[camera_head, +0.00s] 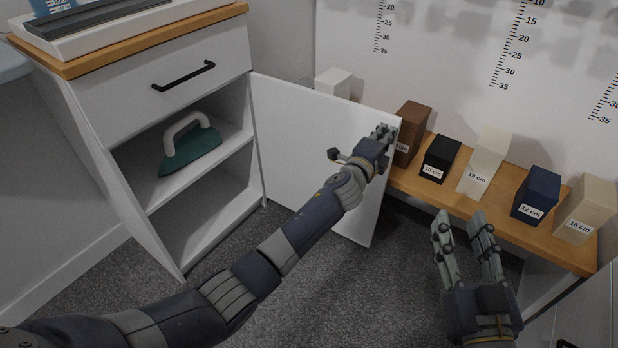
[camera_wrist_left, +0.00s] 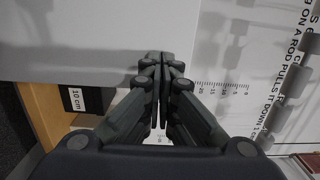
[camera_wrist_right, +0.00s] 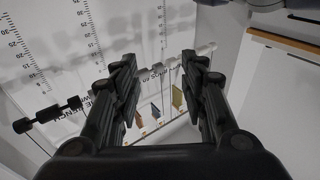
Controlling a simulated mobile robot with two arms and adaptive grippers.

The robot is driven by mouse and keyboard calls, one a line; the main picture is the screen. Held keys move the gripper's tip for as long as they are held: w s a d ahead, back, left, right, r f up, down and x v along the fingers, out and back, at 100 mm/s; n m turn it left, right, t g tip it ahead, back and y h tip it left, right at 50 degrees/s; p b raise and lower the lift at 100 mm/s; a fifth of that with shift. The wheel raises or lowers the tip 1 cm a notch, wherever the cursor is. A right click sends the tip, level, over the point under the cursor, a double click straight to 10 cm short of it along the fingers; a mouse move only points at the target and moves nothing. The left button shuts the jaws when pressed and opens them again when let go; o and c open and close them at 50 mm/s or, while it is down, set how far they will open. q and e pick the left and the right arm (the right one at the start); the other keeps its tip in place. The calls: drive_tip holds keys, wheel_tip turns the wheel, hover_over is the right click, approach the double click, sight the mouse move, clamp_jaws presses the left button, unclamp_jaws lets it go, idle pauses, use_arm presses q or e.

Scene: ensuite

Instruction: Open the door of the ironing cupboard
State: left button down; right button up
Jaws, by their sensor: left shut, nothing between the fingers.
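The ironing cupboard (camera_head: 95,125) stands at the left in the head view. Its white door (camera_head: 290,140) is swung wide open on the right side, showing two shelf spaces and a green iron (camera_head: 190,150) on the upper one. My left gripper (camera_head: 386,132) is shut and empty at the free edge of the door, in front of its upper corner; I cannot tell whether it touches. In the left wrist view the shut fingertips (camera_wrist_left: 163,62) are against or close to the white door panel (camera_wrist_left: 80,35). My right gripper (camera_head: 460,220) is open and empty, right of the door.
A wooden bench (camera_head: 400,180) along the wall carries several labelled blocks, including a black block (camera_head: 440,158) and a dark blue block (camera_head: 536,195). A drawer with a black handle (camera_head: 184,76) sits above the cupboard opening. Grey carpet (camera_head: 330,290) is clear in front.

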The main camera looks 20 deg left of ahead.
use_arm(q)
drive_tip(key=shift+w+d+y+b, duration=0.3)
drive_tip(key=shift+w+b, duration=0.25)
drive_tip(key=shift+w, duration=0.15)
use_arm(e)
wheel_tip(320, 180, up, 6)
drive_tip(key=s+t+y, duration=0.1)
drive_tip(key=t, duration=0.2)
drive_tip(key=shift+s+a+r+t, duration=0.2)
drive_tip(key=shift+s+t, duration=0.1)
drive_tip(key=shift+s, duration=0.1)
use_arm(q)
drive_tip(key=shift+a, duration=0.1)
use_arm(e)
drive_tip(key=shift+f, duration=0.1)
